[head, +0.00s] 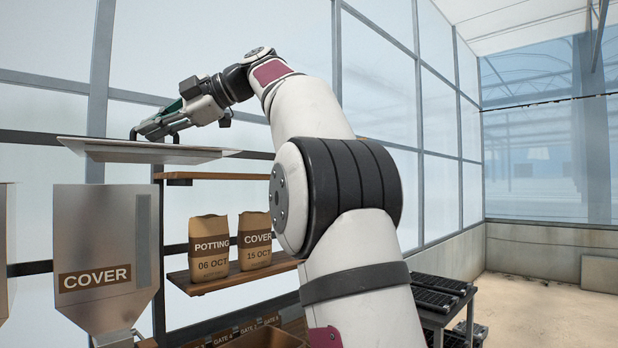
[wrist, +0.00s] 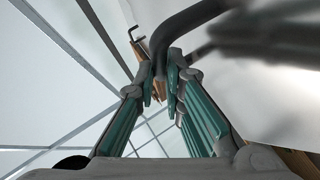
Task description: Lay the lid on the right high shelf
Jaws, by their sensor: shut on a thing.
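The lid (head: 125,149) is a flat grey plate with a dark handle on top. It is held about level in the air, above and apart from the COVER hopper (head: 90,220) in the head view. My gripper (head: 143,131) is shut on the handle from above. In the wrist view my gripper (wrist: 165,92) has its green-sided fingers around the dark handle (wrist: 185,27), and the pale lid (wrist: 275,90) fills the right side. The high shelf (head: 222,177) is a wooden board right of the lid and slightly lower; its visible top looks bare, its right end hidden by my arm.
A lower shelf (head: 210,284) holds a POTTING bag (head: 208,260) and a COVER bag (head: 254,255). A dark upright post (head: 157,240) stands between the hopper and the shelves. Dark trays (head: 440,284) sit on a stand at the right. Glass walls rise behind.

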